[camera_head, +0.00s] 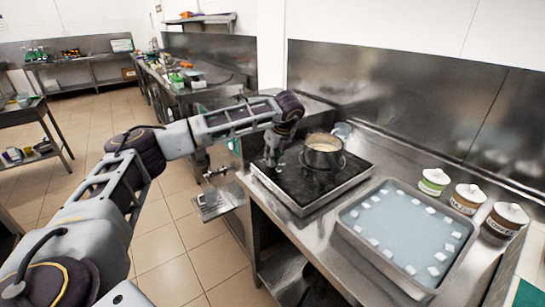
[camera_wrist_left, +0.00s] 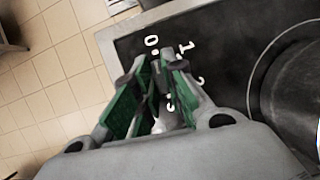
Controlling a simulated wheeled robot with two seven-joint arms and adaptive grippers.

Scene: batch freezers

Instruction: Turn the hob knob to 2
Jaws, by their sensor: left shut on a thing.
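The hob (camera_head: 345,181) is a black-topped plate with a steel rim on the steel counter. My left gripper (camera_head: 272,158) reaches down over its left corner. In the left wrist view the gripper (camera_wrist_left: 158,88) has its green-padded fingers closed around the dark hob knob (camera_wrist_left: 162,80), of which only a small part shows. White digits 0, 1, 2 and 3 (camera_wrist_left: 186,48) are printed around the knob on the black surface (camera_wrist_left: 225,40). The fingers hide part of this dial, and I cannot tell which digit the knob points to. My right gripper is not in view.
A pot (camera_head: 323,155) stands on the hob close to my left gripper. A wide tray (camera_head: 340,222) of bluish liquid with white cubes lies to the right. Several lidded jars (camera_head: 467,198) stand along the back right. The tiled floor (camera_head: 170,262) left of the counter is open.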

